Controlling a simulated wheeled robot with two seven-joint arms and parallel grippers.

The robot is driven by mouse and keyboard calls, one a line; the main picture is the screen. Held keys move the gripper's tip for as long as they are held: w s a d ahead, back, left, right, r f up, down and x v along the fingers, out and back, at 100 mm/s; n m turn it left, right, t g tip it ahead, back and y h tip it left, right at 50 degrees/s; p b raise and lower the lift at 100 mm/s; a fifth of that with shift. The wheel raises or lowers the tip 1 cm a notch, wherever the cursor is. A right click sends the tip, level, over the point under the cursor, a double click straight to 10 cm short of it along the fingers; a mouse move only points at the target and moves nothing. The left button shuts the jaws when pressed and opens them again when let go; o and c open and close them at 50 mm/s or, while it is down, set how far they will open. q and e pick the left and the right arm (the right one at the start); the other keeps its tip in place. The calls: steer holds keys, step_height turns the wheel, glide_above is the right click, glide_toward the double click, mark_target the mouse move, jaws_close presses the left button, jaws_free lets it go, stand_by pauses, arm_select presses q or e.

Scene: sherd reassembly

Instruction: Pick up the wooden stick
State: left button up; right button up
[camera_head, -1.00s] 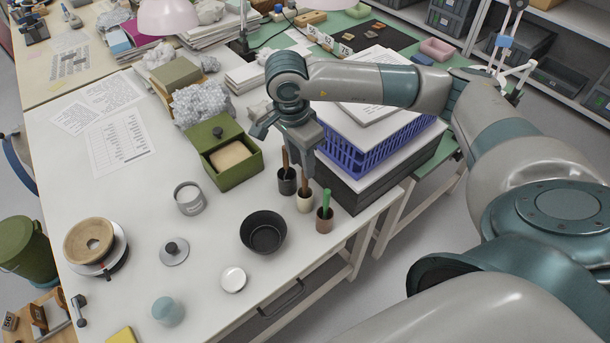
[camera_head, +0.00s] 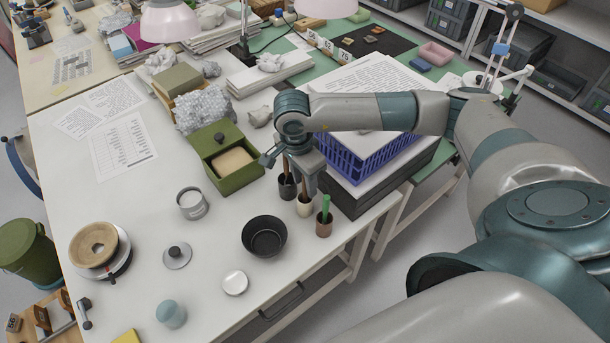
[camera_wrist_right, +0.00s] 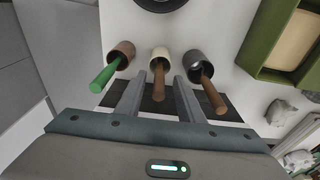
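Three small cups stand in a row near the table's right edge, each holding a stick. A brown wooden stick (camera_wrist_right: 159,80) leans in the cream cup (camera_wrist_right: 160,54), the middle one. A second brown stick (camera_wrist_right: 213,93) stands in the dark cup (camera_wrist_right: 197,62), and a green stick (camera_wrist_right: 105,75) in the brown cup (camera_wrist_right: 124,49). My right gripper (camera_wrist_right: 160,85) is open, with its fingers on either side of the middle stick. In the head view the right gripper (camera_head: 304,182) is over the cups and partly hides the sticks. My left gripper is not in view.
An open green box (camera_head: 232,182) is to the left. A black bowl (camera_head: 264,236) and a small tin (camera_head: 192,203) stand nearer the front.

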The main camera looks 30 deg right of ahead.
mark_target(305, 195)
steer(key=shift+d+f+p, duration=0.15)
steer(key=shift+f+p, duration=0.15)
steer(key=shift+f, duration=0.6)
steer(key=shift+d+f+p, duration=0.1)
steer(key=shift+f+p, duration=0.15)
steer(key=shift+f, duration=0.6)
steer(key=shift+c, duration=0.7)
jaws_close()
